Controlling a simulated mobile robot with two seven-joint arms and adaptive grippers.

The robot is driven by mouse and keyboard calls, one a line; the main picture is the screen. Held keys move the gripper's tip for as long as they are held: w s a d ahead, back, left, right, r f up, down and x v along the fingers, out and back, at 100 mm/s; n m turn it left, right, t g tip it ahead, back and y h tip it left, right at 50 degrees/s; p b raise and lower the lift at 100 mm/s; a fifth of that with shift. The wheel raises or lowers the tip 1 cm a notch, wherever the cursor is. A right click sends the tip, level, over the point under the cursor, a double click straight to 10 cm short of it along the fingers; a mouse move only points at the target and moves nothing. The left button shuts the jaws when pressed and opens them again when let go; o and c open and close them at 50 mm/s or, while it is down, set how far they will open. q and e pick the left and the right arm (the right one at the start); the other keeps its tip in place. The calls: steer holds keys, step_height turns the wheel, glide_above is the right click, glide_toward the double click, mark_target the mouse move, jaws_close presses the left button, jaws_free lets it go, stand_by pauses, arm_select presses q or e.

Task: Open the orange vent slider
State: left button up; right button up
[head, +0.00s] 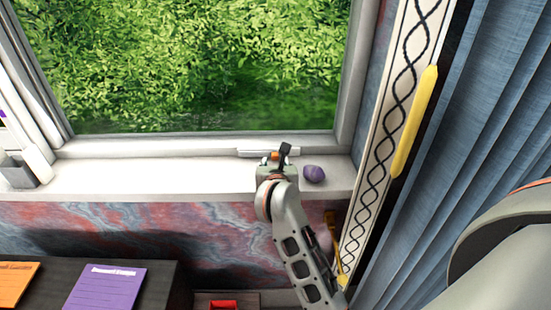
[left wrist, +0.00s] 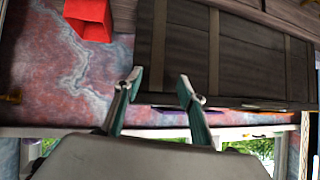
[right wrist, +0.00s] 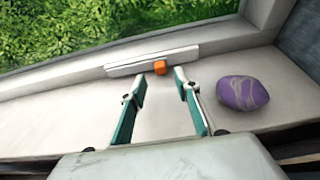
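The orange vent slider (right wrist: 160,68) is a small orange block on a white vent strip (right wrist: 130,67) along the base of the window frame. In the head view the slider (head: 275,155) shows just beyond my right gripper (head: 276,158), and the white strip (head: 245,152) shows beside it. In the right wrist view my right gripper (right wrist: 158,82) is open, with its fingertips short of the slider and the slider ahead between them. The fingers look empty. My left gripper (left wrist: 157,82) is open and empty in the left wrist view, above a dark wooden surface; the head view does not show it.
A purple marbled stone (right wrist: 243,93) lies on the white sill (right wrist: 60,125), right of my right gripper. A blue curtain (head: 460,130) and patterned strip (head: 400,100) stand at the right. A red box (left wrist: 90,18) shows in the left wrist view.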

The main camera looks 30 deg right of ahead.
mark_target(276, 157)
steer(key=x, duration=0.5)
steer(key=shift+r, duration=0.1)
steer(key=shift+s+d, duration=0.1)
jaws_close()
